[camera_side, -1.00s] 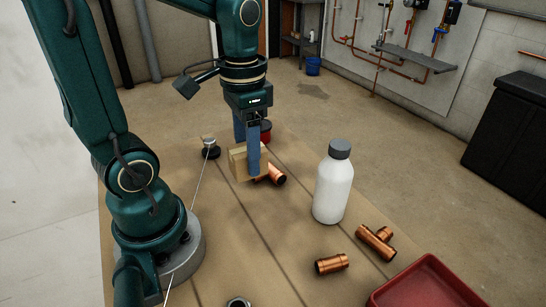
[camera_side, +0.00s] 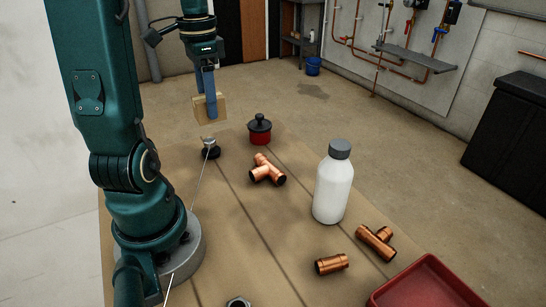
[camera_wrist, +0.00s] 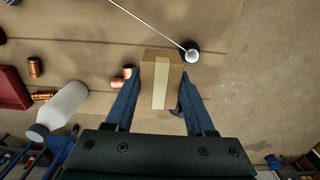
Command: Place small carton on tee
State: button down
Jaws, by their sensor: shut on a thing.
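The small carton (camera_side: 208,109) is a tan box held up in the air above the far left end of the table. In the wrist view the carton (camera_wrist: 161,82) shows a pale tape strip and sits between both fingers. My gripper (camera_side: 206,96) is shut on it. A copper tee (camera_side: 266,170) lies on the table below and right of the carton in the side view. Another copper tee (camera_side: 376,242) lies near the red tray. In the wrist view the nearer tee (camera_wrist: 127,75) is partly hidden by the left finger.
A white bottle (camera_side: 333,184) with a grey cap stands mid-table. A copper coupling (camera_side: 332,264), red tray (camera_side: 428,288), red pot with black top (camera_side: 259,130) and dark round piece with a silver top (camera_side: 211,149) are around. A thin pale line crosses the left side.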

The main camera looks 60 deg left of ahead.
jog(key=w+d+f, duration=0.2)
jog(key=w, duration=0.1)
jog(key=w+d+f, duration=0.4)
jog(key=w, duration=0.1)
jog(key=shift+w+d+f, duration=0.35)
jog(key=shift+d, duration=0.05)
jog(key=shift+f, duration=2)
jog(key=shift+f, duration=0.15)
jog(key=shift+c, duration=1.3)
grip_release()
notch_tip(320, 180, up, 11)
jog(key=s+d+t, duration=0.5)
jog(key=s+d, duration=0.4)
jog(key=d, duration=0.4)
jog(key=shift+d+t, duration=0.3)
jog(key=shift+d, duration=0.1)
